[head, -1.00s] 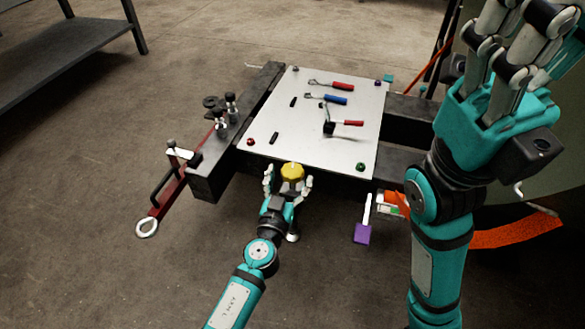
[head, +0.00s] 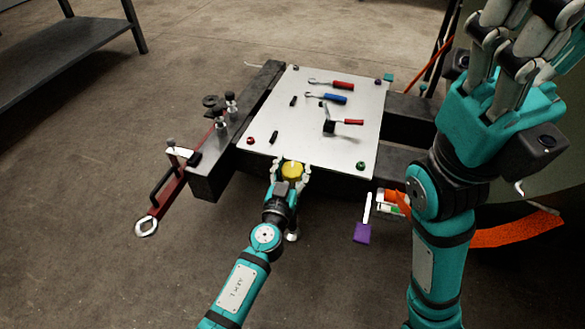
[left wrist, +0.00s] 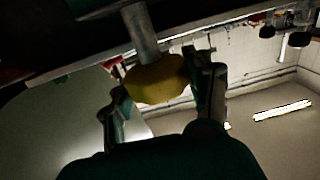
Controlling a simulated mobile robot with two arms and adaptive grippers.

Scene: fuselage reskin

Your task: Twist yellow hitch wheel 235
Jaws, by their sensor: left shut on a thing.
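The yellow hitch wheel (head: 292,169) sits at the front edge of the cart, just below the white board. In the left wrist view the yellow wheel (left wrist: 158,79) hangs on a grey metal shaft (left wrist: 140,34). My left gripper (head: 291,176) has its fingers around the wheel, one on each side, and is shut on it. In the left wrist view its fingers (left wrist: 160,92) flank the wheel. My right gripper (head: 510,62) is raised at the upper right, away from the wheel, with its fingers pointing up; its fingertips are cut off by the frame.
The white board (head: 310,135) carries several tools with red and blue handles. A red bar with a ring end (head: 147,226) juts out at the left. A purple block (head: 362,233) and an orange strip (head: 515,230) lie at the right.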

